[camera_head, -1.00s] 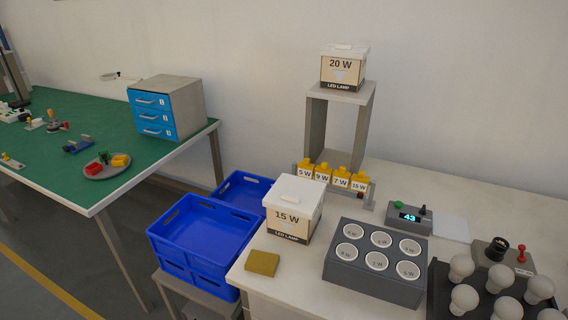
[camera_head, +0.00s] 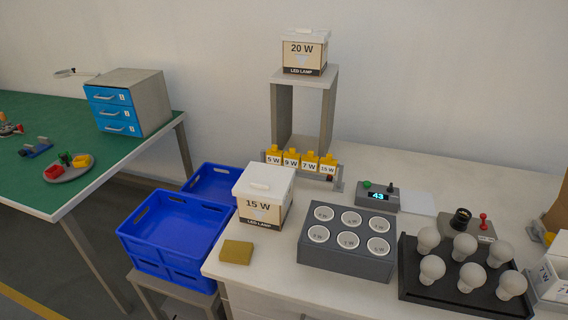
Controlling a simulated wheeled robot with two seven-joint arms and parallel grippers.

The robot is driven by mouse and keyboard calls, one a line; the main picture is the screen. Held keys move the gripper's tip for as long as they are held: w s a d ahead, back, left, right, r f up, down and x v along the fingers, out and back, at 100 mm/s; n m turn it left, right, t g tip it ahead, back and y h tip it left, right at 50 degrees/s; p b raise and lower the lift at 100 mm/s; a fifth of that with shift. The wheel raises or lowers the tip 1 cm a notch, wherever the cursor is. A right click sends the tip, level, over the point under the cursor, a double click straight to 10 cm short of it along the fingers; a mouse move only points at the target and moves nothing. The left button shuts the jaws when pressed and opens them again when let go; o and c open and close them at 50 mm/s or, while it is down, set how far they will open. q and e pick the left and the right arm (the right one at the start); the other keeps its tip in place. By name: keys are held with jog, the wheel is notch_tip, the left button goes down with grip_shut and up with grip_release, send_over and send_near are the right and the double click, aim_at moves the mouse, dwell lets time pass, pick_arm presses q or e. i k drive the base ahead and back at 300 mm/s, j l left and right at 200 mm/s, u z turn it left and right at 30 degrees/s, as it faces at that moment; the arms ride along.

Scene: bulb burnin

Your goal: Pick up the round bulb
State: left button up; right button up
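Several round white bulbs stand in a black tray (camera_head: 415,283) at the right of the white table, in two rows. The front row has a left bulb (camera_head: 432,269), a middle bulb (camera_head: 471,277) and a right bulb (camera_head: 511,285). The back row has a left bulb (camera_head: 428,240), a middle bulb (camera_head: 464,247) and a right bulb (camera_head: 499,254). They look alike, so I cannot tell which one is meant. Neither of my grippers is in view.
A grey socket block (camera_head: 345,262) with several round holes stands left of the tray. Behind are a meter reading 43 (camera_head: 378,197) and a device with a red lever (camera_head: 484,224). A 15 W box (camera_head: 262,204) and blue crates (camera_head: 175,229) are further left.

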aim_at(472, 275)
jog(key=z, duration=1.35)
